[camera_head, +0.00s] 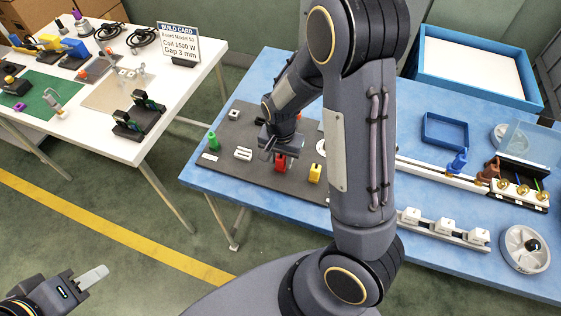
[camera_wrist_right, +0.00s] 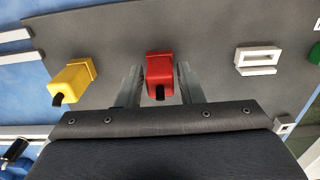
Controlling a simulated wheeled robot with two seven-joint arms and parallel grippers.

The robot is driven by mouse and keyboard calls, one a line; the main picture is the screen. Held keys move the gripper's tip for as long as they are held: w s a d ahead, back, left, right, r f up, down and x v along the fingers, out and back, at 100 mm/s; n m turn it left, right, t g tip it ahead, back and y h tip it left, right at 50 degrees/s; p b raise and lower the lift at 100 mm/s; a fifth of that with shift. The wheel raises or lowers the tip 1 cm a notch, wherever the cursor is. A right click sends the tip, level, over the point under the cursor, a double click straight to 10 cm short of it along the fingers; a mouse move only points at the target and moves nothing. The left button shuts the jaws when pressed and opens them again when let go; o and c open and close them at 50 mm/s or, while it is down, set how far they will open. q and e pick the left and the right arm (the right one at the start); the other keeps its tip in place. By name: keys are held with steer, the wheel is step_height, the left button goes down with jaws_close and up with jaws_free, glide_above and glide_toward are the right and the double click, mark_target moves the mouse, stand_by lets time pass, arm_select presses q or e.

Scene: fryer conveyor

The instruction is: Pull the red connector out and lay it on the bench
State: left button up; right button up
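The red connector (camera_head: 280,163) stands on the dark grey mat (camera_head: 237,178) on the blue bench (camera_head: 196,175). My right gripper (camera_head: 272,154) is directly over it. In the right wrist view the red connector (camera_wrist_right: 159,68) sits between the two fingers of my right gripper (camera_wrist_right: 159,75). The fingers are open, with a narrow gap on each side of the connector. A black part shows at the connector's near end. My left gripper (camera_head: 92,277) is at the lower left, over the floor and away from the bench. Its finger spacing is unclear.
A yellow connector (camera_head: 315,173) stands close to the right of the red one. A white slotted part (camera_head: 243,154) and a green part (camera_head: 212,141) are to the left. A blue tray (camera_head: 445,131) and white rails lie further right. My right arm hides the bench's middle.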

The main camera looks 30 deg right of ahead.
mark_target(281, 157)
jaws_close()
steer(key=shift+r+p, duration=0.95)
steer(key=shift+r, duration=0.15)
stand_by(0.8)
steer(key=shift+r+p, duration=1.3)
steer(key=shift+r, duration=0.15)
steer(key=shift+r, duration=0.1)
step_height(281, 157, up, 3)
steer(key=p, duration=0.2)
steer(key=shift+p, duration=0.4)
